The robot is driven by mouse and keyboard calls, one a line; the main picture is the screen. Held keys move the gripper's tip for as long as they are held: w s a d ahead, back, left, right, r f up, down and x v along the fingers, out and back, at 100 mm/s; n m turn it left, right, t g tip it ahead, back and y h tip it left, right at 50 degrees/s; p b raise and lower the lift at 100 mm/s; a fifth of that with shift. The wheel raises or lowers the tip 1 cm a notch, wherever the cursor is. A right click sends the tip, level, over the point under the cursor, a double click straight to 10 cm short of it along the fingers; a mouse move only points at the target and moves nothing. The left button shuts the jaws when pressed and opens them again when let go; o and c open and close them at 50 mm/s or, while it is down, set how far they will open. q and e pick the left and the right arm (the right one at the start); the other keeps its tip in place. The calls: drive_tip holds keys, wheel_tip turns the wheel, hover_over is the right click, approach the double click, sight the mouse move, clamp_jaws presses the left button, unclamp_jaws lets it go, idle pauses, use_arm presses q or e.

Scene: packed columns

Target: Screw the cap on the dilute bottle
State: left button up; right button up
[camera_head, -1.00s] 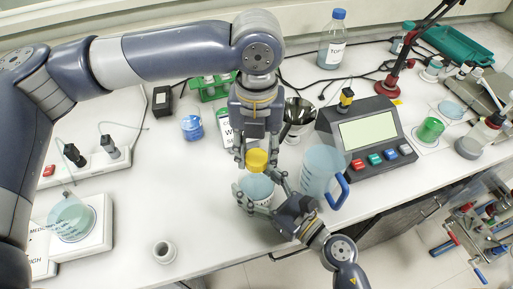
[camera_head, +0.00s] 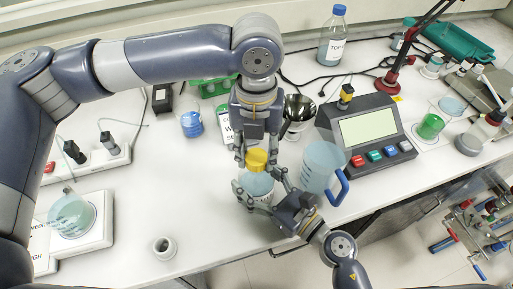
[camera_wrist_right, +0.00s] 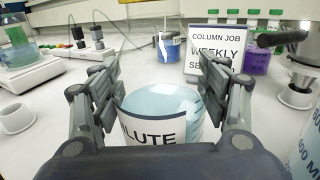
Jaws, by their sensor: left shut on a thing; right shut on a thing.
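The dilute bottle (camera_head: 258,186) is a clear bottle with pale blue content, upright at the middle front of the bench. In the right wrist view its label reads "ILUTE" (camera_wrist_right: 152,133). My right gripper (camera_head: 260,187) comes from the front right and is shut around the bottle's body; its fingers stand on both sides of it in the right wrist view (camera_wrist_right: 160,95). The yellow cap (camera_head: 257,160) is between the fingertips of my left gripper (camera_head: 256,153), which points down from above. The cap is over the bottle's mouth; whether the threads meet is hidden.
A blue-handled jug (camera_head: 320,165) stands close right of the bottle, by the instrument with a screen (camera_head: 368,128). A metal funnel (camera_head: 298,110) and a printed sign (camera_head: 226,120) stand behind. A small white cup (camera_head: 164,247) is front left.

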use_arm(q)
drive_tip(key=m, duration=0.6)
drive_tip(key=shift+d, duration=0.1)
drive_tip(key=m, duration=0.6)
drive_tip(key=shift+s+m, duration=0.1)
drive_tip(key=shift+m, duration=0.3)
drive_tip(key=o, duration=0.7)
drive_tip(key=shift+r, duration=2.25)
